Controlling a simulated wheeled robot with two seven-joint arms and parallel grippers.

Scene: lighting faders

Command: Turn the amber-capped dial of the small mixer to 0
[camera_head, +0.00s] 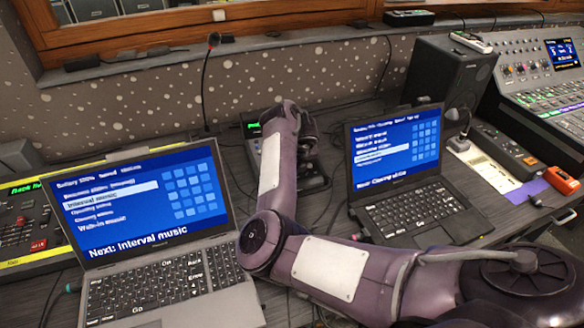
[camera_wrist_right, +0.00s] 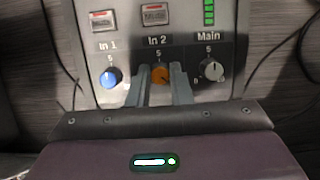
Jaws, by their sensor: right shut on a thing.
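The small mixer (camera_wrist_right: 125,45) fills the top of the right wrist view, with dials labelled In 1, In 2 and Main. The amber-capped dial (camera_wrist_right: 161,74) is the middle one, under In 2. My right gripper (camera_wrist_right: 161,78) is shut on it, one finger on each side. The dial's pointer is too small to read surely. In the head view the mixer (camera_head: 255,150) stands between two laptops, mostly hidden by my right arm. My left gripper is not in view.
A blue-capped dial (camera_wrist_right: 110,76) sits left of the amber one and a grey dial (camera_wrist_right: 211,70) right of it. A left laptop (camera_head: 145,215) and a right laptop (camera_head: 400,175) flank my arm. A thin gooseneck microphone (camera_head: 206,85) rises behind the left laptop.

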